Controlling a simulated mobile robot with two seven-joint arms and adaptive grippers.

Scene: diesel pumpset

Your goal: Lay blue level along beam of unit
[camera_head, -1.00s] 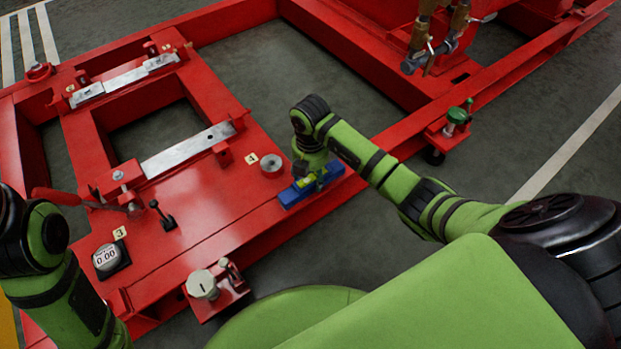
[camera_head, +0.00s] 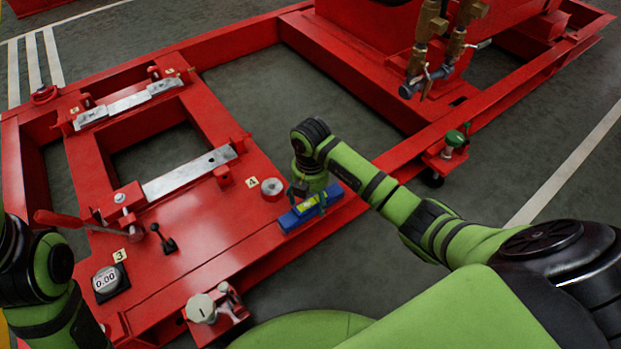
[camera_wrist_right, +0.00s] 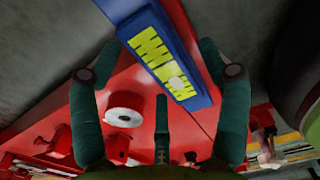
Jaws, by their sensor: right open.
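The blue level (camera_head: 291,220) with a yellow-green middle sits at the outer edge of the red beam (camera_head: 233,250), near the tag marked 4. Its long side runs roughly along that edge. Whether it lies fully flat cannot be told. My right gripper (camera_head: 311,199) is right at the level. In the right wrist view the level (camera_wrist_right: 168,58) shows lengthwise beyond the fingers.
A round metal pad (camera_head: 272,188) sits close to the level. A gauge reading 0.00 (camera_head: 107,281), a black lever (camera_head: 164,239) and a red-handled tool (camera_head: 68,219) are further left. A pale knob (camera_head: 201,308) stands on a bracket in front. Brass valves (camera_head: 428,40) hang at the back right.

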